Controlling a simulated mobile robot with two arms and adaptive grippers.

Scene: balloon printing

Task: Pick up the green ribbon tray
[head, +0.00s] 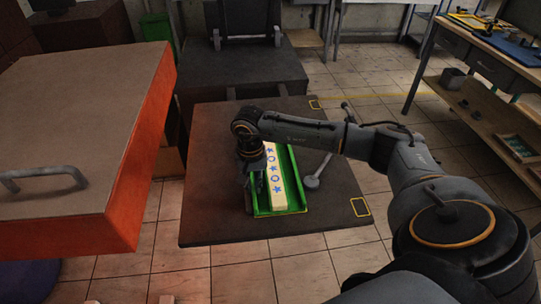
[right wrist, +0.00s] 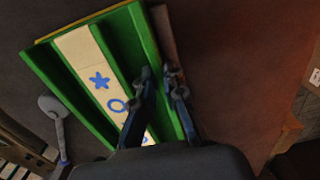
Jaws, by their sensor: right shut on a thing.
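The green ribbon tray (head: 293,182) is on the dark table in the head view, with a cream ribbon strip (head: 276,178) bearing blue stars and rings lying along it. My right gripper (head: 256,190) is at the tray's left long side, pointing down. In the right wrist view its fingertips (right wrist: 160,78) straddle one long green wall of the tray (right wrist: 70,82) and are shut on it. The tray looks flat; whether it touches the table is hard to tell. My left gripper is not in view.
The dark table (head: 210,222) has bare room around the tray. An orange-sided cabinet (head: 142,150) with a grey handle is at the left. A wooden workbench (head: 478,42) with shelves stands at the right.

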